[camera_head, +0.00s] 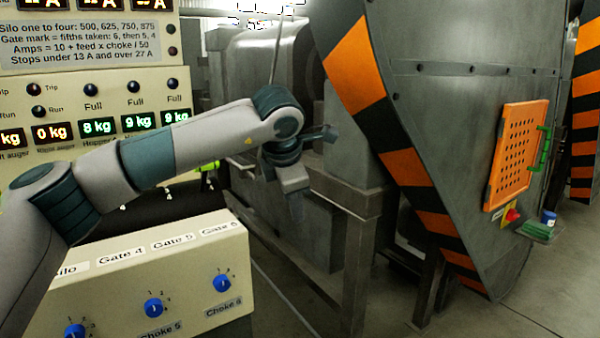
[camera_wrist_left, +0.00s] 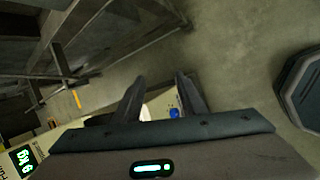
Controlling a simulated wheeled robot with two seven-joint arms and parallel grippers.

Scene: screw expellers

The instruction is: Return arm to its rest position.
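My left arm (camera_head: 200,140) reaches in from the left, raised over the cream control box. My left gripper (camera_head: 293,190) hangs down past the box's right end, in front of the grey metal machine. In the left wrist view its two fingers (camera_wrist_left: 160,80) are apart with nothing held between them. A blue knob on the box shows beyond the gap between them (camera_wrist_left: 174,113). My right arm and gripper are not in view.
The control box (camera_head: 140,260) has blue choke knobs (camera_head: 222,283). A display panel (camera_head: 100,70) stands behind. A striped metal hopper (camera_head: 430,130) with an orange perforated panel (camera_head: 518,155) and green handle (camera_head: 544,147) is at right. A steel frame (camera_head: 355,265) stands near the gripper.

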